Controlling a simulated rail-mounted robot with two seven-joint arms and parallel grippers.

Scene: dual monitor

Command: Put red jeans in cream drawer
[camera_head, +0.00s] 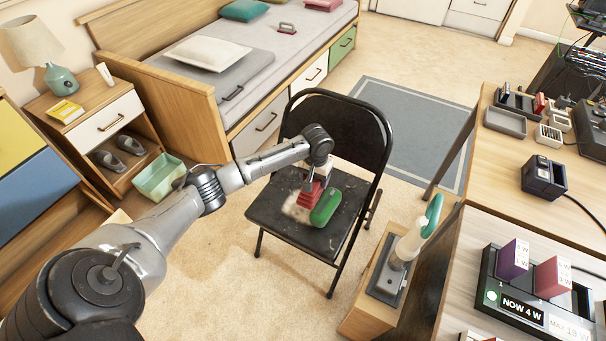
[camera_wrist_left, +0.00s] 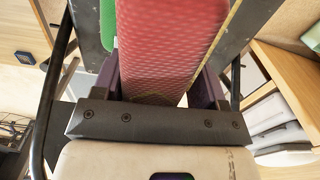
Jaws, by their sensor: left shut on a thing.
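The red jeans (camera_head: 309,194) are a small folded red bundle at the black folding chair's seat. In the left wrist view the red fabric (camera_wrist_left: 165,40) fills the space between the fingers. My left gripper (camera_head: 314,183) is shut on the red jeans, just above the seat; I cannot tell whether they still touch it. Several pale drawers show: two under the bed, a near one (camera_head: 262,121) and a farther one (camera_head: 314,73), and one in the nightstand (camera_head: 106,121). All look closed. I cannot tell which is the cream drawer. My right gripper is out of view.
A green rolled item (camera_head: 325,207) lies on the chair seat (camera_head: 285,217) beside the jeans. The chair's backrest (camera_head: 350,120) rises behind my gripper. A pale green bin (camera_head: 159,177) stands by the nightstand. Desks fill the right side. Carpet is clear left of the chair.

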